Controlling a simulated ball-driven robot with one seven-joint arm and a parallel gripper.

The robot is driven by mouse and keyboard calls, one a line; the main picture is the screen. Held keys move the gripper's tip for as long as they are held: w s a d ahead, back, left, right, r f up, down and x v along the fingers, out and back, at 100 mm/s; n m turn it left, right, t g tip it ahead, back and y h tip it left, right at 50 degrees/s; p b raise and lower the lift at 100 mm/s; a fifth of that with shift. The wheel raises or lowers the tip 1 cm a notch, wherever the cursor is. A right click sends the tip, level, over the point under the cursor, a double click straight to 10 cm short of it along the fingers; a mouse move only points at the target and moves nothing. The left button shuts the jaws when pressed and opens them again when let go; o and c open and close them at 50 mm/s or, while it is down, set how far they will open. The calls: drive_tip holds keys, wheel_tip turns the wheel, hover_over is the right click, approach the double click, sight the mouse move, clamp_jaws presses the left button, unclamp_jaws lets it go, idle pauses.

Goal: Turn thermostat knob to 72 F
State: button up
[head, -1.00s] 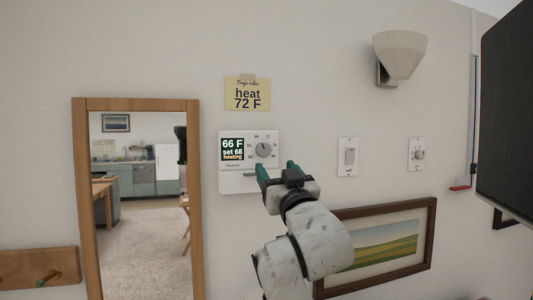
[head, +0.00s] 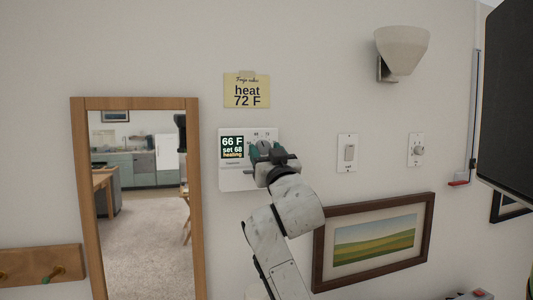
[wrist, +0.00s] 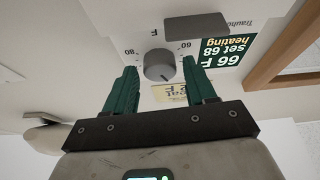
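The white thermostat (head: 233,180) is on the wall, its dark display reading 66 F, set 68, heating. In the wrist view the grey round knob (wrist: 159,65) shows between the two green fingers, with 60 and 80 marks around it. My gripper (head: 263,150) is open in front of the knob and hides most of it in the head view. In the wrist view my gripper (wrist: 158,88) has a finger on each side of the knob, with gaps visible; I cannot tell how far the tips are from the thermostat face.
A yellow note (head: 246,91) reading heat 72 F is above the thermostat. A wood-framed mirror (head: 78,200) is left. A light switch (head: 347,153), a dial plate (head: 416,150) and a framed picture (head: 427,230) are right. A wall lamp (head: 402,48) is upper right.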

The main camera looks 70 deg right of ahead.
drive_tip(key=c, duration=0.8)
drive_tip(key=shift+c, duration=0.2)
drive_tip(key=shift+w+a+m, duration=0.1)
drive_tip(key=shift+m, duration=0.4)
drive_tip(key=m+g+b, duration=0.1)
drive_tip(key=m, duration=0.1)
drive_tip(key=m+g+h+b, duration=0.1)
drive_tip(key=m+g, duration=0.1)
drive_tip(key=m, duration=0.1)
drive_tip(key=shift+w+a+m+h, duration=0.15)
drive_tip(key=shift+w+m+h, duration=0.05)
drive_tip(key=shift+m+h, duration=0.1)
drive_tip(key=m+g+b, duration=0.1)
drive_tip(key=m, duration=0.2)
drive_tip(key=m+g+b, duration=0.1)
drive_tip(key=m, duration=0.2)
drive_tip(key=shift+r+g, duration=0.1)
drive_tip(key=shift+g, duration=0.3)
drive_tip(key=shift+m, duration=0.4)
drive_tip(key=o, duration=1.1)
drive_tip(key=shift+c, duration=0.2)
